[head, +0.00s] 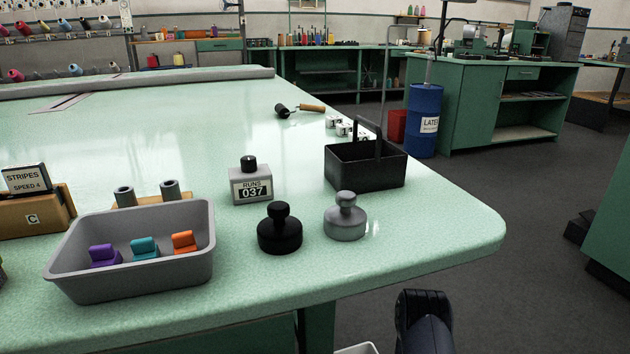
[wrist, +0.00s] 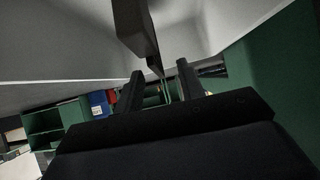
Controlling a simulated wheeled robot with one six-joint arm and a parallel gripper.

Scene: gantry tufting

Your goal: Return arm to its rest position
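My gripper (wrist: 161,72) shows in the wrist view with its two dark fingers apart. A gap with distant green furniture shows between them, and nothing is held. In the head view a dark part of my arm stands at the bottom edge, right of centre, in front of the table's near edge. I cannot make out the fingers there. The wrist view also shows a dark bar (wrist: 138,28) coming down from the top, near the fingers, against a pale grey surface (wrist: 60,40). I cannot tell what these two belong to.
The green table (head: 400,245) bears a grey bin (head: 75,275) with three coloured blocks, a black knobbed weight (head: 280,232), a grey one (head: 345,220), a counter (head: 250,185) and a black caddy (head: 365,168). A blue barrel (head: 424,105) stands beyond.

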